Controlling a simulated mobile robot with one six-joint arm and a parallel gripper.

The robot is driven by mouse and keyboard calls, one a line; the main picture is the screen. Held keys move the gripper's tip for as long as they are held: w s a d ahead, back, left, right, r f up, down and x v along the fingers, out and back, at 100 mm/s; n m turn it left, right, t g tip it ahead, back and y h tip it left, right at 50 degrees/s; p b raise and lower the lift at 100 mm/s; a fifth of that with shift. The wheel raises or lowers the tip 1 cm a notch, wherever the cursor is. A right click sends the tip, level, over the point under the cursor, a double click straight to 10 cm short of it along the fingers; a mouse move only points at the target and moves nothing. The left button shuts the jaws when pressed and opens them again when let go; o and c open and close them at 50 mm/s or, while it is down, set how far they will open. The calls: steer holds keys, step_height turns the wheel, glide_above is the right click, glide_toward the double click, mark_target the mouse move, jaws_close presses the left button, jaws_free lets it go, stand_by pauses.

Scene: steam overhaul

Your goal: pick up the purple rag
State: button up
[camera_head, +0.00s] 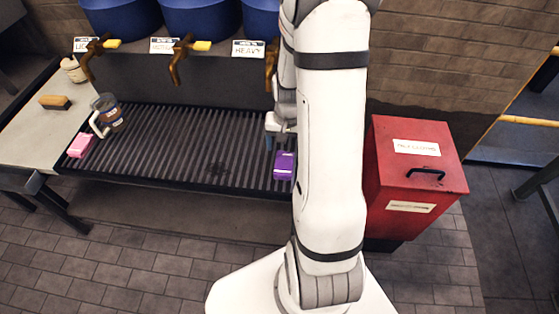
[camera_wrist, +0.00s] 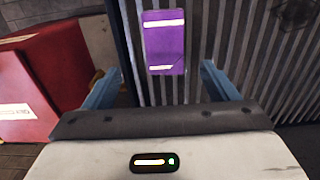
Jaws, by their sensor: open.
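The purple rag (camera_head: 285,165) is a small folded block lying on the dark slatted grate, just left of my arm in the head view. In the wrist view the purple rag (camera_wrist: 164,42) lies on the slats, ahead of my gripper and roughly centred between its fingers. My gripper (camera_wrist: 160,80) has two blue fingers spread apart with nothing between them. In the head view my gripper (camera_head: 269,140) is partly hidden behind my arm, close to the rag's far left side. I cannot tell how high it is above the grate.
A red lidded bin (camera_head: 415,185) stands right of the grate; it also shows at left in the wrist view (camera_wrist: 25,95). A pink block (camera_head: 81,145), a jug (camera_head: 107,115) and a brush (camera_head: 56,102) sit at left. Brass taps (camera_head: 180,60) overhang the grate's back. The grate's middle is clear.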

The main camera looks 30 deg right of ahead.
mark_target(284, 163)
step_height(284, 163, down, 3)
steer(key=shift+r, duration=0.1)
steer(key=shift+a+f+p, duration=0.2)
steer(key=shift+f, duration=1.2)
steer(key=shift+a+f+p, duration=0.2)
steer(key=shift+f, duration=1.15)
steer(key=c, duration=1.1)
